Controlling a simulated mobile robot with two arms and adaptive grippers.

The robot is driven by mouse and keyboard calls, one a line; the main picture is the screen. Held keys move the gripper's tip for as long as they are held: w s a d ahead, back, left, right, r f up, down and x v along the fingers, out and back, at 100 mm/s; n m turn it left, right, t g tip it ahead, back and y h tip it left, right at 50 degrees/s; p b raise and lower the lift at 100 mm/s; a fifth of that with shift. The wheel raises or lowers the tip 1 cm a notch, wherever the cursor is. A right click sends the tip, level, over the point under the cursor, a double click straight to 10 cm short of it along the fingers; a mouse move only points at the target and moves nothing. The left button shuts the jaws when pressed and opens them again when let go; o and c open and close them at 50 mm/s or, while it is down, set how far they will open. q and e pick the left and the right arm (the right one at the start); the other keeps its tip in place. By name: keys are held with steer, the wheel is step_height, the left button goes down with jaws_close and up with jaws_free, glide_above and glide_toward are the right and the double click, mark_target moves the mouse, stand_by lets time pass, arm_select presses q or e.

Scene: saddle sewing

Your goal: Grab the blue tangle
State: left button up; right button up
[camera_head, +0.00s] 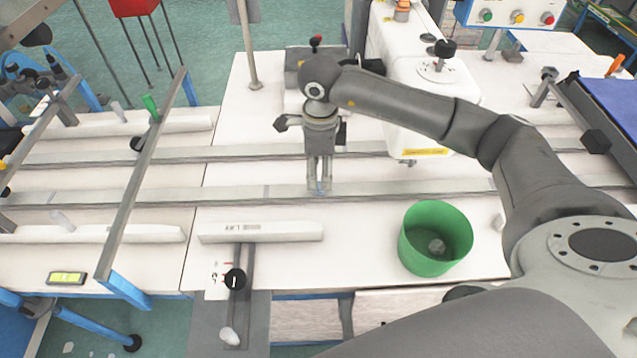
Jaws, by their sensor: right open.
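My right gripper (319,187) comes in from the right on its grey arm and points straight down over the white table, its fingertips low at the nearer metal rail. Its two fingers are apart, so it is open. A tiny blue bit, likely the blue tangle (320,186), shows between the fingertips; it is mostly hidden by them. I cannot tell whether the fingers touch it. My left gripper is not in view.
A green bin (407,252) with a small grey lump inside stands to the front right. A white bar (260,232) lies in front of the rail. The white sewing machine (425,128) stands behind on the right. A slanted metal frame (140,185) crosses the left side.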

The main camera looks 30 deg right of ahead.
mark_target(319, 184)
steer(key=shift+f, duration=0.65)
step_height(319, 184, down, 5)
steer(key=shift+w+r+p, duration=0.1)
steer(key=shift+p, duration=1.15)
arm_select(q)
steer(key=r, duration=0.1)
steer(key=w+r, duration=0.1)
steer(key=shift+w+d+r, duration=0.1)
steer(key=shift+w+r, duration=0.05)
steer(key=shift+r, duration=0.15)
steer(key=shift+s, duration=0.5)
arm_select(e)
steer(key=c, duration=0.9)
steer(key=shift+o, duration=0.2)
